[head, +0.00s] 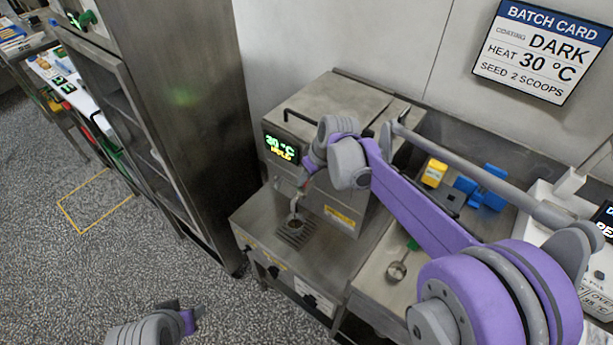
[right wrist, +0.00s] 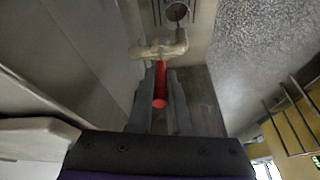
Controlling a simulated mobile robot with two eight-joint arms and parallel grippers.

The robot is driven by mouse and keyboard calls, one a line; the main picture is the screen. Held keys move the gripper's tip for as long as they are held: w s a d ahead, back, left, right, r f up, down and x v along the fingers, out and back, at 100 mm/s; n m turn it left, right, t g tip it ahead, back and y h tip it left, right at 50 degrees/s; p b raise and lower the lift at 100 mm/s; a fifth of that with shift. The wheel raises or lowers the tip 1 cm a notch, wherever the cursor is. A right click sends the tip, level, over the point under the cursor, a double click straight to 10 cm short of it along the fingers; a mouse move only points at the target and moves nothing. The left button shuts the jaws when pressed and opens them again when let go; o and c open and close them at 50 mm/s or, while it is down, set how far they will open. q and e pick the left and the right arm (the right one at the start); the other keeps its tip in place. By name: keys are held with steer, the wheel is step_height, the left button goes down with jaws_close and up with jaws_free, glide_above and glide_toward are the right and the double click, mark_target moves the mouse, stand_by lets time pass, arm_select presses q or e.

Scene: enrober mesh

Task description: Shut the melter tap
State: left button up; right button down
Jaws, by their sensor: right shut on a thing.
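The melter (head: 330,130) stands against the wall, with a lit display (head: 282,147) reading 30 °C and HOLD. Its tap (head: 297,196) is on the front, above a drip grate. My right gripper (head: 306,180) is at the tap and mostly hidden by its own wrist in the head view. In the right wrist view the red tap handle (right wrist: 160,84) lies between the two fingers (right wrist: 161,98), which are shut on it. The pale metal tap body (right wrist: 160,48) is just beyond the fingertips. My left gripper (head: 190,318) is low in the head view, away from the melter; its fingers are unclear.
A small round vessel (head: 295,222) is under the tap. A metal scoop (head: 397,270) lies on the counter to the right. Yellow (head: 434,172) and blue (head: 484,187) items sit behind my right arm. A tall steel cabinet (head: 185,100) stands left; the floor before it is clear.

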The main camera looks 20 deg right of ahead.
stand_by(0.4)
steer(key=shift+w+a+r+g+h, duration=0.15)
steer(key=shift+w+a+g+h, duration=0.25)
steer(key=shift+g+h, duration=0.1)
steer(key=shift+w+a+g+h, duration=0.2)
steer(key=shift+w+g+h, duration=0.2)
steer(key=shift+g, duration=0.2)
steer(key=c, duration=0.8)
jaws_free()
steer(key=shift+c, duration=0.2)
